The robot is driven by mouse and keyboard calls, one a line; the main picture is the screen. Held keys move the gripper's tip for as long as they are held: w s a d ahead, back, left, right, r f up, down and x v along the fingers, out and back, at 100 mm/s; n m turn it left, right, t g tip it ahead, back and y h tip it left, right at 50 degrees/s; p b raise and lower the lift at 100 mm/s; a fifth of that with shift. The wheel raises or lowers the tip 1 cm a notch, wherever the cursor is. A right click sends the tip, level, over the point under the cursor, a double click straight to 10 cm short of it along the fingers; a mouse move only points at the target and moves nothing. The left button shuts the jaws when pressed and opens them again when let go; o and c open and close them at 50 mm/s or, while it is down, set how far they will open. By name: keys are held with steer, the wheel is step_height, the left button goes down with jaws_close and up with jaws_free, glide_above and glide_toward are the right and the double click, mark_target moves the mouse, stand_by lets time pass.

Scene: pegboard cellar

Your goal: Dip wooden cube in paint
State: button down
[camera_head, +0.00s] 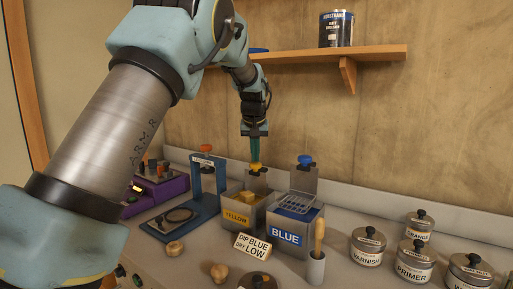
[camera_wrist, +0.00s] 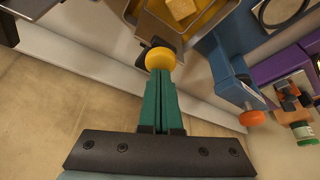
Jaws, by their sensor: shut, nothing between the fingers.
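My gripper (camera_head: 255,156) points down with its green fingers shut and empty. Its tips are at or just above the yellow knob (camera_head: 255,168) behind the yellow tank; the knob also shows at the fingertips in the wrist view (camera_wrist: 160,57). Whether they touch is unclear. A yellowish cube (camera_head: 247,197) sits in the YELLOW tank (camera_head: 236,218), also seen at the top of the wrist view (camera_wrist: 182,8). The BLUE tank (camera_head: 286,238) has an empty-looking wire basket (camera_head: 293,204) at its top and a blue knob (camera_head: 305,160) behind. A sign (camera_head: 252,246) reads "DIP BLUE DRY LOW".
A blue stand (camera_head: 207,190) and purple unit (camera_head: 160,190) are left of the tanks. A brush holder (camera_head: 316,266) and several lidded tins, including VARNISH (camera_head: 368,246), are to the right. Wooden knobs (camera_head: 219,272) lie in front. A shelf (camera_head: 345,56) hangs above.

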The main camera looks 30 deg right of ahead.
steer(key=shift+r+p, duration=2.5)
steer(key=shift+r, duration=0.75)
step_height(320, 180, up, 5)
steer(key=p, duration=0.4)
steer(key=s+a+f+n+b, duration=0.1)
steer(key=a+f, duration=0.2)
steer(key=a, duration=0.6)
steer(key=a+f+n+g+y, duration=0.1)
steer(key=a+f, duration=0.2)
steer(key=a, duration=0.6)
steer(key=s+a+f+n+b, duration=0.1)
steer(key=a+f, duration=0.3)
steer(key=a, duration=0.6)
steer(key=s+a+f+n+b, duration=0.1)
steer(key=s+a+f, duration=0.3)
steer(key=s+a, duration=0.4)
steer(key=s+a+f+n+g+y, duration=0.1)
steer(key=s+a+f, duration=0.3)
steer(key=s+a, duration=0.4)
steer(key=shift+s+a+b, duration=0.25)
steer(key=shift+s+b, duration=0.1)
steer(key=shift+s, duration=0.3)
